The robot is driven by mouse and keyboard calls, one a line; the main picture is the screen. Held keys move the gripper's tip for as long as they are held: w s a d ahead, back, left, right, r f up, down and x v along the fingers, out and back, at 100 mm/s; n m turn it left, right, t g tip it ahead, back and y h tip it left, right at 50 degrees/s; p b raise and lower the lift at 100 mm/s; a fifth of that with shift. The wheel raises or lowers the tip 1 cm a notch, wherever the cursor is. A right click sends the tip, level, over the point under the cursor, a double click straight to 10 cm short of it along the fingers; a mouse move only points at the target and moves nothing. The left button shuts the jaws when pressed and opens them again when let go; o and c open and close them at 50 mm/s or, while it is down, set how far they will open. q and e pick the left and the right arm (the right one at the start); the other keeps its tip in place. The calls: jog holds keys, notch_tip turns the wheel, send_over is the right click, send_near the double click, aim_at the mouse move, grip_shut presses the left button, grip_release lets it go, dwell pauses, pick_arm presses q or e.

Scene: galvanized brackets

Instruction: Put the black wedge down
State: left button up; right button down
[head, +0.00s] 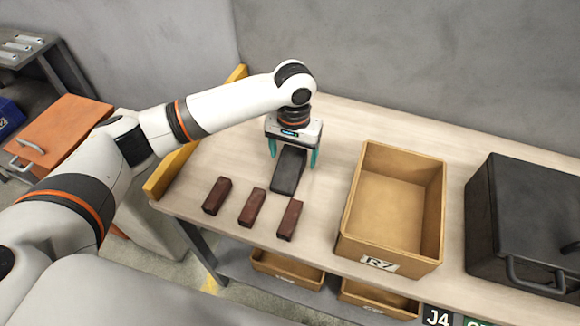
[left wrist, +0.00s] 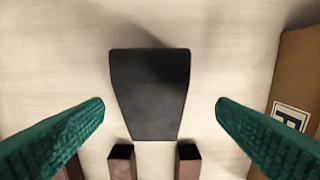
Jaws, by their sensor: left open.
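The black wedge (head: 288,172) lies on the light wooden table top, behind a row of dark red blocks. It also shows in the left wrist view (left wrist: 150,95), between the two green fingers and apart from both. My left gripper (head: 294,160) is open around the wedge, pointing down at the table, with a finger on either side. It also shows in the left wrist view (left wrist: 160,108) with a clear gap to each side of the wedge. My right gripper is not in either view.
Three dark red blocks (head: 252,207) stand near the table's front edge. A tan bin (head: 362,200) marked R7 is to the right of the wedge. A black case (head: 520,215) stands at the far right. A yellow edge strip (head: 170,172) bounds the table's left side.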

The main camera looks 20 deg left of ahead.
aim_at(290, 161)
pick_arm(q)
jog(key=f, duration=0.5)
jog(key=shift+w+a, duration=0.1)
jog(key=shift+a, duration=0.25)
jog(key=shift+c, duration=0.6)
jog(key=c, duration=1.2)
jog(key=shift+r, duration=0.1)
jog(key=shift+c, duration=0.9)
